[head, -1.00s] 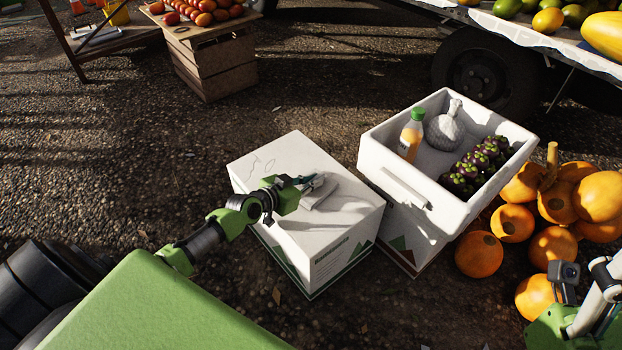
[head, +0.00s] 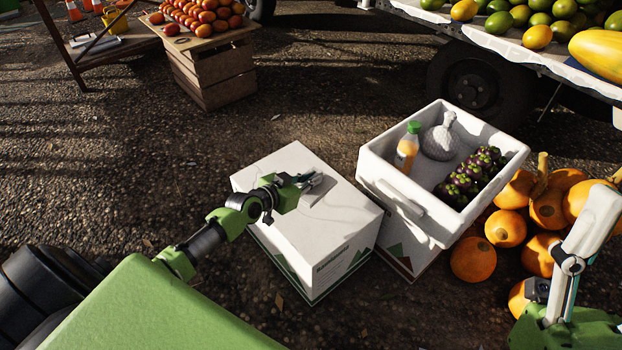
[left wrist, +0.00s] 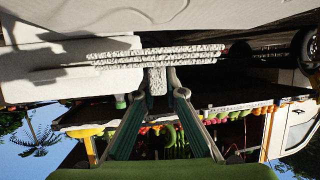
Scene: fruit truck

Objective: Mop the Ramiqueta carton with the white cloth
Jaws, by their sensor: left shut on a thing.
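The white carton (head: 338,228), with dark lettering too small to read surely and green triangles on its side, stands on the ground at the centre of the head view. My left gripper (head: 311,182) is over its top, shut on the white cloth (head: 320,190). The cloth lies low at the top surface; exact contact is partly hidden by the fingers. In the left wrist view, the gripper (left wrist: 158,88) grips the cloth's textured folded edge (left wrist: 155,55), with a pale surface beyond. In the head view my right arm shows at lower right, its fingers out of sight.
Ground left of the carton is clear.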

